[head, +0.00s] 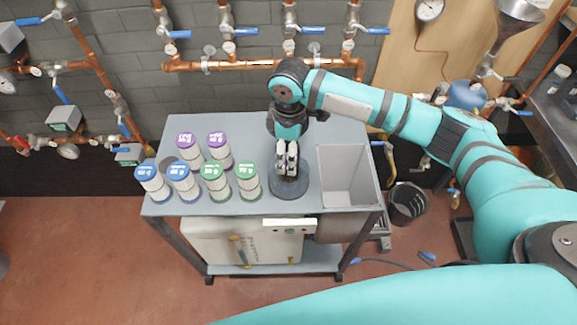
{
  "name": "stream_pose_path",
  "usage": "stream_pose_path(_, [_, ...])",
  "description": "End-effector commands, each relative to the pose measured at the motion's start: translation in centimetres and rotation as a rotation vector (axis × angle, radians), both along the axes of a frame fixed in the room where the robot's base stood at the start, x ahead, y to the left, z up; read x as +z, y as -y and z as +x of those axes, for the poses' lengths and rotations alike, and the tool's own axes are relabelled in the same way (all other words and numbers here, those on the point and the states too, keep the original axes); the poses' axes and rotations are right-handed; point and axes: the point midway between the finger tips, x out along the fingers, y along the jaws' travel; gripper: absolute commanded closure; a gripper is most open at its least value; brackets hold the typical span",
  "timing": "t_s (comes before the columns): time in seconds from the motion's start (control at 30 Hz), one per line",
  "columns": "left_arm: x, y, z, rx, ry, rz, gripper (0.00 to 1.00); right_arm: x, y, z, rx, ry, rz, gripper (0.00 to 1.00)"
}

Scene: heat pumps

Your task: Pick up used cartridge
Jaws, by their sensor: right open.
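My right gripper (287,160) points down, open, over a dark round holder (288,190) on the grey cart top. Its pale fingers hide part of the holder, and I cannot make out a cartridge between them. Left of it stand several upright white cartridges: two with purple caps (218,145) at the back, two with blue caps (182,180) at the front left, and two with green caps (248,178) at the front right. No label can be read to tell which cartridge is used. My left gripper is not in view.
An open grey bin (345,188) is set in the cart's right end. The cart's grey top (243,128) has free room at the back. Copper pipes (240,65) with blue-handled valves run along the wall behind. A black bucket (407,203) stands right of the cart.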

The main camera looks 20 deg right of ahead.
Motion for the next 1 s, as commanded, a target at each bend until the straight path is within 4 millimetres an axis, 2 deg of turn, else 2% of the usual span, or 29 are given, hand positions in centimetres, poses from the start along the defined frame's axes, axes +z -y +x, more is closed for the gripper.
stream_pose_path(0.2, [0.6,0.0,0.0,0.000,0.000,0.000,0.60,-2.3,0.0,0.0,0.001,0.001,0.000,0.20])
stream_pose_path(0.43, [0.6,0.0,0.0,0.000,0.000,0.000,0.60,-2.4,0.0,0.0,0.001,0.001,0.000,0.20])
stream_pose_path(1.0, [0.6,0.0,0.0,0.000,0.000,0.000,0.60,-2.4,0.0,0.0,0.001,0.002,0.000,0.93])
